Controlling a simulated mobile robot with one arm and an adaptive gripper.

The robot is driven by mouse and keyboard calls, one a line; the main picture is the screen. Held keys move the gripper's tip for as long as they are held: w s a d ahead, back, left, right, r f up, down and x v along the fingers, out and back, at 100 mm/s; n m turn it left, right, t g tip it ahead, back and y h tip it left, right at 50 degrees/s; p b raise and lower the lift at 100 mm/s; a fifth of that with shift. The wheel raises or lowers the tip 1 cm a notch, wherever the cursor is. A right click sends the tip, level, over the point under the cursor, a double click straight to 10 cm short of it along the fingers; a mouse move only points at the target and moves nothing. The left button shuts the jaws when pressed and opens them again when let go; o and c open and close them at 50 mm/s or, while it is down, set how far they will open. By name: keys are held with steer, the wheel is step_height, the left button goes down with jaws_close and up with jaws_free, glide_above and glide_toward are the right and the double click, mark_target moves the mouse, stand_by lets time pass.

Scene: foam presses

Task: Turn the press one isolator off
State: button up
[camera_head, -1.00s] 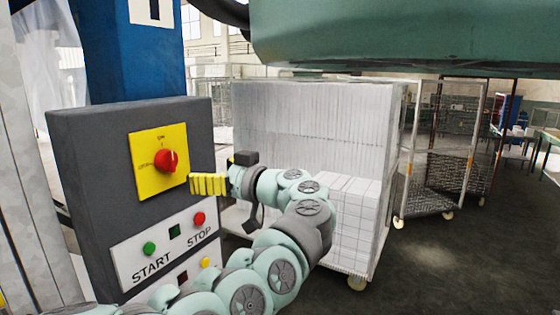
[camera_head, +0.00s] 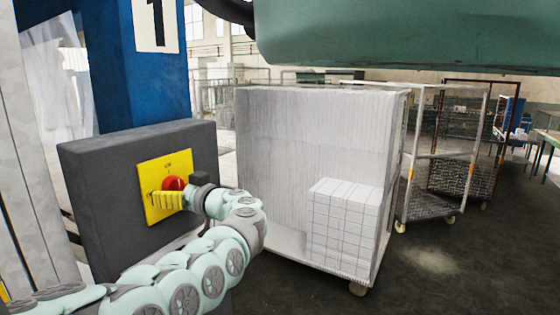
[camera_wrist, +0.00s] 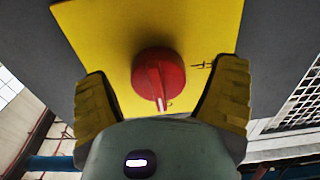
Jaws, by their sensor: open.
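The isolator is a red rotary knob (camera_head: 173,182) on a yellow plate (camera_head: 180,160), on the front of a dark grey box (camera_head: 110,170). In the wrist view the knob (camera_wrist: 158,78) lies between my two yellow fingers, with a gap on each side. Its white pointer mark faces the bottom of that picture. My gripper (camera_head: 168,199) is open at the plate, its fingers covering the knob's lower part in the head view. The small lettering beside the knob is too blurred to read in the wrist view.
A blue column (camera_head: 110,60) marked 1 (camera_head: 157,22) stands behind the box. A white-walled cart (camera_head: 320,130) with a white gridded block (camera_head: 343,225) stands right of my arm. Wire trolleys (camera_head: 440,180) stand further right. A green overhead body (camera_head: 400,35) spans the top.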

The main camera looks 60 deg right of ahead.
steer(key=shift+s+d, duration=0.1)
steer(key=shift+d, duration=0.1)
steer(key=shift+c, duration=0.2)
steer(key=shift+a, duration=0.1)
steer(key=c, duration=1.2)
